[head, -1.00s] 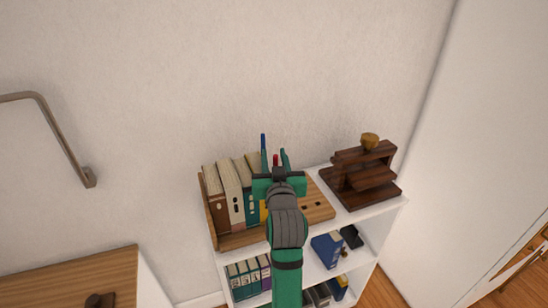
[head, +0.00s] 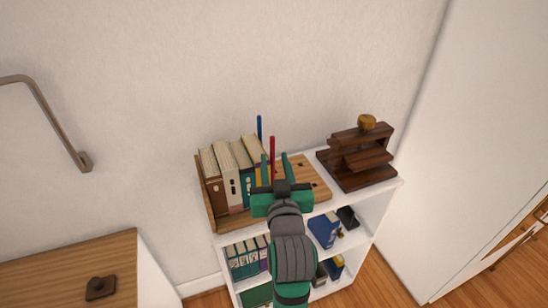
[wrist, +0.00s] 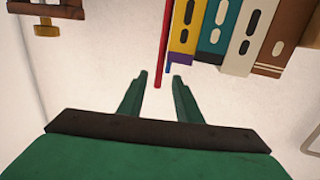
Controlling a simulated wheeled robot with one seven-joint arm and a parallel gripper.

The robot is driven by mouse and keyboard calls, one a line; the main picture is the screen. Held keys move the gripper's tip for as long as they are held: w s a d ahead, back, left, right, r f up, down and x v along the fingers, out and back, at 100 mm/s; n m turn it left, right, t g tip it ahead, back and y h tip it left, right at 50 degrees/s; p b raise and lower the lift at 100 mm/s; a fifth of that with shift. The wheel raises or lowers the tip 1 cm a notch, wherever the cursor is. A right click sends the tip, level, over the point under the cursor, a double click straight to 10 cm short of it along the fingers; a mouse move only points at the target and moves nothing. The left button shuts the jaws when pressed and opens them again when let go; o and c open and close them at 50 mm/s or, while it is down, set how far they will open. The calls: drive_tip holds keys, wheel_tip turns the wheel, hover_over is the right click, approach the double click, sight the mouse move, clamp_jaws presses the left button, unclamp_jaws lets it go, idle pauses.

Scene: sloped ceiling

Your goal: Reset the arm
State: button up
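My gripper (head: 275,160) is in front of the bookshelf top, with its two green fingers pointing toward the wall. The fingers are open and apart, as the wrist view also shows (wrist: 158,77). A red stick (head: 272,148) stands upright behind the gripper; in the wrist view its end (wrist: 159,70) shows in the gap between the fingertips. I see no grip on it, and I cannot tell its depth from the fingers. A blue stick (head: 259,127) stands to its left.
Several books (head: 231,172) stand in a wooden holder (head: 315,187) on the white shelf (head: 384,185). A dark wooden press (head: 358,158) with a brass knob is at right. A wooden-topped cabinet (head: 60,268) is at lower left. The wall is behind.

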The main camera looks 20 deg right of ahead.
idle(0.4)
drive_tip(key=s+a+f, duration=0.4)
drive_tip(key=f, duration=0.4)
drive_tip(key=s+a+f+g+y, duration=0.1)
drive_tip(key=s+a+f, duration=0.2)
drive_tip(key=s+f, duration=0.3)
drive_tip(key=s+a+f, duration=0.3)
drive_tip(key=a+f, duration=0.1)
drive_tip(key=f, duration=0.5)
drive_tip(key=s+a+f+n+y, duration=0.1)
drive_tip(key=s+a+f, duration=0.1)
drive_tip(key=s, duration=0.6)
drive_tip(key=s+a+f+y, duration=0.1)
drive_tip(key=s+a+f, duration=0.1)
drive_tip(key=s, duration=0.7)
drive_tip(key=s+a+f+n+y, duration=0.1)
drive_tip(key=s+a, duration=0.2)
drive_tip(key=s, duration=0.5)
drive_tip(key=shift+s+f+n+g, duration=0.3)
drive_tip(key=shift+s+f+g, duration=0.1)
drive_tip(key=shift+a, duration=0.1)
